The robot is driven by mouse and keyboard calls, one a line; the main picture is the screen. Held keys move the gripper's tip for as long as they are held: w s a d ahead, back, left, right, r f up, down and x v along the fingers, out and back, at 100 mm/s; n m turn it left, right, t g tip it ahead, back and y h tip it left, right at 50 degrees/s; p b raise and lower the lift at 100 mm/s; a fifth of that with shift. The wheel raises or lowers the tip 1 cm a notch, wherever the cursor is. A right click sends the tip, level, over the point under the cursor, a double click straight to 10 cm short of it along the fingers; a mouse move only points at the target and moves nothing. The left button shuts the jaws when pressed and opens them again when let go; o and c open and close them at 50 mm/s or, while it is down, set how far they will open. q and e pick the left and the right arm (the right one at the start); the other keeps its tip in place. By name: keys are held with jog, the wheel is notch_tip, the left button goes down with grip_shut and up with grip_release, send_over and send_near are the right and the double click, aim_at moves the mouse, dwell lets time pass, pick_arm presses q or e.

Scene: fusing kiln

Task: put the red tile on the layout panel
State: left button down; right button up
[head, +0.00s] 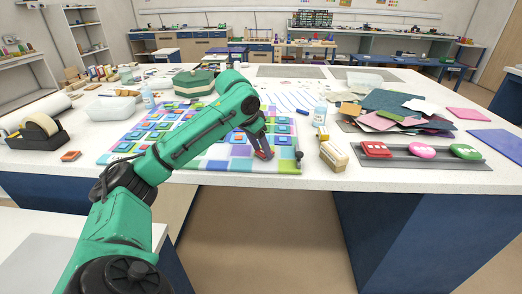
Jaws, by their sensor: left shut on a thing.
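The layout panel (284,167) is a flat board of many coloured squares lying near the table's front edge. My left gripper (262,150) is above its right front part, pointing down. It is shut on a small reddish piece, which looks like the red tile (263,155); the fingers hide most of it. I cannot tell whether the piece touches the panel. My right gripper is out of view.
A grey tray (403,163) with red, pink and green pieces lies at the right. A wooden block (333,156) and a bottle (320,113) stand beside the panel. A tape dispenser (38,132) and orange-red block (70,156) are at the left.

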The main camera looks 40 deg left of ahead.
pick_arm(q)
jog(key=shift+c, duration=1.3)
grip_release()
jog(key=p+v, duration=0.1)
jog(key=v, duration=1.1)
jog(key=shift+p, duration=0.35)
jog(key=shift+w, duration=0.1)
